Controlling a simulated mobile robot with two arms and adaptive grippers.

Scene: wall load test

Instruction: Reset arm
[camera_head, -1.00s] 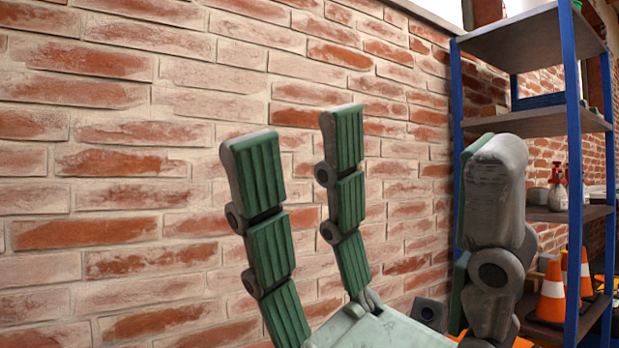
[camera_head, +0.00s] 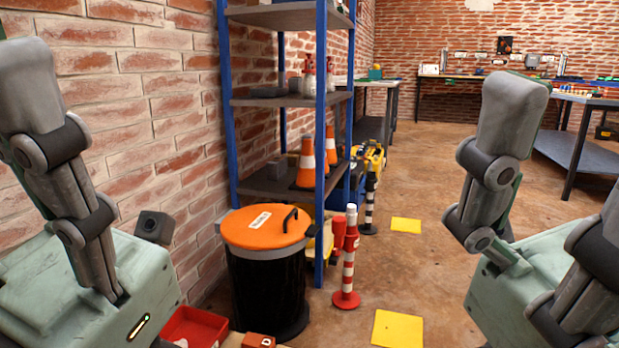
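My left gripper (camera_head: 25,100) is at the left edge, in front of the brick wall. Its grey, green-lined finger stands upright and extended from the pale green palm; its other fingers are mostly cut off by the frame. My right gripper (camera_head: 550,175) is at the right edge above the floor. Its grey fingers are spread apart, one upright and another partly cut off at the right. I see nothing held in either gripper.
A black bin with an orange lid (camera_head: 264,228) stands by the blue-framed shelf (camera_head: 275,187). A red-and-white post (camera_head: 347,265), a red box (camera_head: 196,327) and yellow floor squares (camera_head: 397,329) are near. Open floor (camera_head: 425,180) leads to workbenches (camera_head: 470,77) behind.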

